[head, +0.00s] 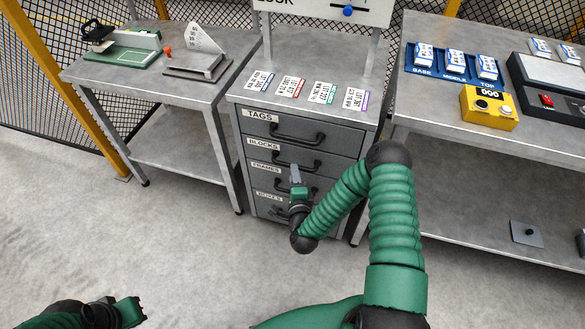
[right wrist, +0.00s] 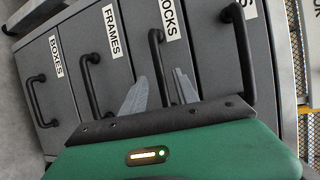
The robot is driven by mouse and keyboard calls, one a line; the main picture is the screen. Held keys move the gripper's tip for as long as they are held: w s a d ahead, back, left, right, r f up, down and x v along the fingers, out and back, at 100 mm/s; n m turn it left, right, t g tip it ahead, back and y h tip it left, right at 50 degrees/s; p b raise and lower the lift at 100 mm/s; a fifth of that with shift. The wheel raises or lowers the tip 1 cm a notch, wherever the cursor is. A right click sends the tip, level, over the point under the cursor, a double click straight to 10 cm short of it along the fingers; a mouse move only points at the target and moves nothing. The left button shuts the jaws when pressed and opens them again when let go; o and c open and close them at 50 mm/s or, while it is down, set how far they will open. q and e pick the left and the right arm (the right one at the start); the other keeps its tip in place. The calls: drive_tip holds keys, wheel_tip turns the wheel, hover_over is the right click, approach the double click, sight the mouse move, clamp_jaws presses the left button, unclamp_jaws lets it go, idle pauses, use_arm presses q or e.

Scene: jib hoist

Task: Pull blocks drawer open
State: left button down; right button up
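The grey drawer cabinet (head: 370,113) stands at the middle of the head view. Its blocks drawer (head: 338,165), second from the top, is flush with the others. Its black bow handle (head: 312,166) also shows in the right wrist view (right wrist: 155,55), upright in that tilted picture. My right gripper (head: 295,172) is in front of the cabinet at this handle. In the right wrist view its two grey fingers (right wrist: 160,88) are apart, with the blocks handle between them; contact cannot be told. My left gripper (head: 136,312) is low at the bottom left, far from the cabinet; its fingers are unclear.
The tags drawer (head: 345,138) is above, the frames drawer (head: 262,180) and boxes drawer (head: 262,207) below. Label cards lie on the cabinet top. A bench (head: 140,88) stands left, another (head: 450,130) right. The floor (head: 130,230) in front is clear.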

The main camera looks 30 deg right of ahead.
drive_tip(key=x, duration=0.5)
drive_tip(key=shift+w+d+f+b, duration=0.1)
drive_tip(key=shift+b, duration=0.25)
drive_tip(key=shift+c, duration=0.2)
drive_tip(key=c, duration=0.7)
clamp_jaws()
drive_tip(key=shift+f, duration=0.1)
